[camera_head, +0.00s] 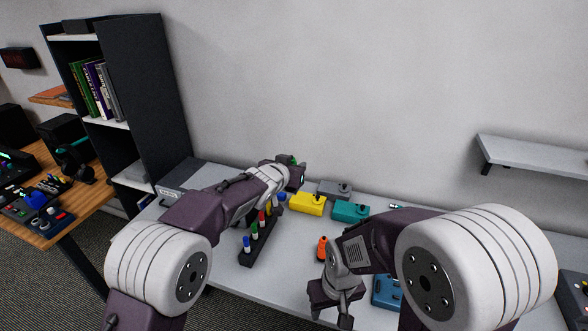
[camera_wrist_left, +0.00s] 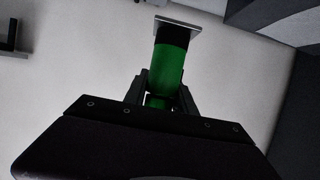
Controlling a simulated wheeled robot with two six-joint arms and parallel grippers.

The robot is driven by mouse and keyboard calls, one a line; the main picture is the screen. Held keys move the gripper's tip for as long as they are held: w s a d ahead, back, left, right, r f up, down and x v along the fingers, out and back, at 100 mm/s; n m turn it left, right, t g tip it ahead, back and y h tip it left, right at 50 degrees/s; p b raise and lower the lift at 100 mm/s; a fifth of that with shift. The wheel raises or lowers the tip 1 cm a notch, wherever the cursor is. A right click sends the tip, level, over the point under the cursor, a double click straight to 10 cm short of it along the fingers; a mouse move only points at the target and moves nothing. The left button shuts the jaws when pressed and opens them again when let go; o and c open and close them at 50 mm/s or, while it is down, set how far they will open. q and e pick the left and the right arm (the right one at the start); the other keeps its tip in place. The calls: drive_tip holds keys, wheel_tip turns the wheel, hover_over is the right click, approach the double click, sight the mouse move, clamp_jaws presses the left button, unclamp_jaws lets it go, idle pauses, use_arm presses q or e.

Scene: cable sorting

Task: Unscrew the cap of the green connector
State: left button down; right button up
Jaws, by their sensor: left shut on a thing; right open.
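My left gripper (camera_head: 294,172) is raised above the back of the table and shut on a green connector (camera_wrist_left: 166,68). In the left wrist view the connector is a green cylinder between the two fingers, with a black band and a flat grey metal piece at its far end. A smaller green part shows lower down between the fingers. In the head view only a little green (camera_head: 288,159) shows at the gripper. I cannot tell which part is the cap. My right gripper (camera_head: 333,311) is open and low over the front of the table, apart from the connector.
A dark rack (camera_head: 259,247) with several coloured upright pieces stands below my left arm. Yellow (camera_head: 307,205), teal (camera_head: 350,211) and grey (camera_head: 331,188) boxes lie behind it. An orange piece (camera_head: 321,249) and a blue box (camera_head: 385,291) are near my right gripper.

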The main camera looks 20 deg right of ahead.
use_arm(q)
drive_tip(key=shift+r, duration=0.1)
drive_tip(key=c, duration=1.6)
unclamp_jaws()
clamp_jaws()
drive_tip(key=s+a+f+m+g+h, duration=0.1)
drive_tip(key=s+a+f, duration=0.1)
drive_tip(key=s+a, duration=0.5)
drive_tip(key=s+a+f+m+g+h, duration=0.1)
drive_tip(key=s+a+f+m+h, duration=0.1)
drive_tip(key=s+a, duration=0.6)
drive_tip(key=a+f, duration=0.1)
drive_tip(key=a, duration=0.6)
drive_tip(key=shift+a+f+g, duration=0.15)
drive_tip(key=shift+f+g, duration=0.05)
drive_tip(key=shift+g, duration=0.2)
